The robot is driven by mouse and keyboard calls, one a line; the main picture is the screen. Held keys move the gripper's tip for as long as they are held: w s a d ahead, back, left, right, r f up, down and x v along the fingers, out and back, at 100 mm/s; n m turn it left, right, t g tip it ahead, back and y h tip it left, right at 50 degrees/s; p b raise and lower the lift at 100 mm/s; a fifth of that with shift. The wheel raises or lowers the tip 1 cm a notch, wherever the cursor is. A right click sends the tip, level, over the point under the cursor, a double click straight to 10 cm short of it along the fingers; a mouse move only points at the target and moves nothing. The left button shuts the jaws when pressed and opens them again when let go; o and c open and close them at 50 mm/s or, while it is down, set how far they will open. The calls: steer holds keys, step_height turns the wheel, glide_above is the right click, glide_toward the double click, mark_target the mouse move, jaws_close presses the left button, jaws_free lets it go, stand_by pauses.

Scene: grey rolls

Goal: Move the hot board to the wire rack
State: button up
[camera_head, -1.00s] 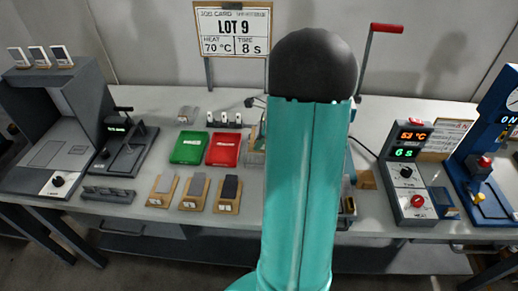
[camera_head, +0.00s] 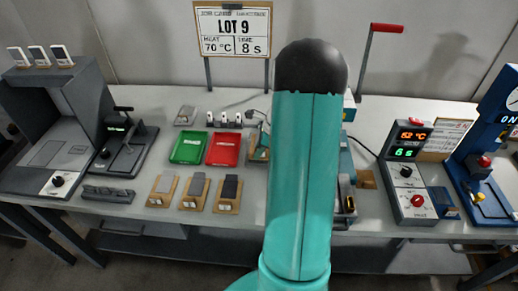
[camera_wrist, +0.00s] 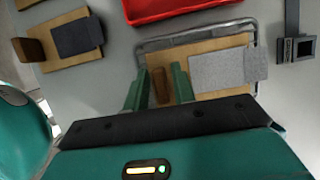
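In the wrist view a wooden board (camera_wrist: 219,45) with a grey plate (camera_wrist: 217,70) on it rests inside the metal frame of the wire rack (camera_wrist: 150,44). The board's brown handle block (camera_wrist: 161,86) stands between the two teal fingers of my gripper (camera_wrist: 158,84). The fingers look apart, one on each side of the block, and I see no clear grip on it. In the head view the board (camera_head: 258,152) shows just left of my arm, which hides part of it and my gripper.
A red tray (camera_head: 223,149) and a green tray (camera_head: 189,148) lie left of the rack. Several more boards (camera_head: 195,193) stand in front of them. The heater unit (camera_head: 408,170) at right reads 62 °C.

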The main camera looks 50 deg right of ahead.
steer(key=shift+o, duration=0.4)
steer(key=shift+r, duration=0.1)
steer(key=shift+r, duration=0.2)
steer(key=v, duration=1.1)
steer(key=shift+r, duration=0.35)
steer(key=shift+s+d, duration=0.1)
steer(key=shift+s, duration=0.05)
